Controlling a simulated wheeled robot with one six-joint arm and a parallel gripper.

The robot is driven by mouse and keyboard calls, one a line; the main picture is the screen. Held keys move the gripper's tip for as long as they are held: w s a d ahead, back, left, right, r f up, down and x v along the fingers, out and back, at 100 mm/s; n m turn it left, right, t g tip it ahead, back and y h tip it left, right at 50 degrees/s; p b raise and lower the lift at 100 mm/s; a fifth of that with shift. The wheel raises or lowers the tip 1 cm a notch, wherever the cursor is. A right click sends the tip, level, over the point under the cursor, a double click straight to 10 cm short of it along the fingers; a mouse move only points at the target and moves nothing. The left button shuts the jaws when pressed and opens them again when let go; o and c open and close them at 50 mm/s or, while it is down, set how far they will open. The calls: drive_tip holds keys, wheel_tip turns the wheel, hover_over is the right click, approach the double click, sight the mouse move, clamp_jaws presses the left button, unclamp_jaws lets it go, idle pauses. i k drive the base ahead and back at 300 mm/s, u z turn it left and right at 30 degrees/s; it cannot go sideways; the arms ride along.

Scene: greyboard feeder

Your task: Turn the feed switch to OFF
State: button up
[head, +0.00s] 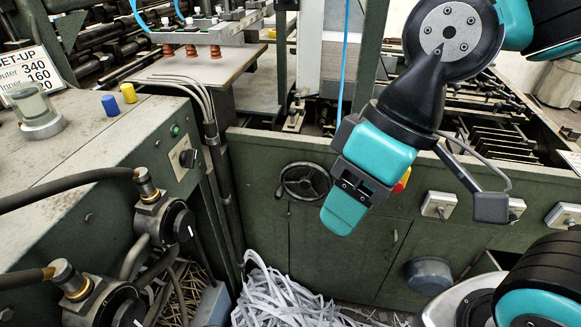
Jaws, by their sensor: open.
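My gripper (354,189), teal and black, hangs in front of the green machine front, right of the black handwheel. Its jaws are open and I see nothing between them. A black rotary switch on a pale plate (184,158) is on the left cabinet, below a small green button (175,130). More switches on pale plates sit along the machine front at right: one (437,206), a second (516,208) partly behind my arm, and a third (565,215) near the picture edge. Their labels are too small to read, so I cannot tell which is the feed switch or its setting.
A black handwheel (304,181) is on the front panel. Hoses and black-capped pump fittings (165,215) crowd the lower left. Paper strips (275,295) lie on the floor. A blue hose (343,70) hangs behind my gripper. A blue cap (110,105) and a yellow cap (128,93) stand on the left cabinet.

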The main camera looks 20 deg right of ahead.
sight(513, 218)
drive_tip(key=z, duration=0.9)
drive_tip(key=k, duration=0.3)
drive_tip(key=z, duration=1.25)
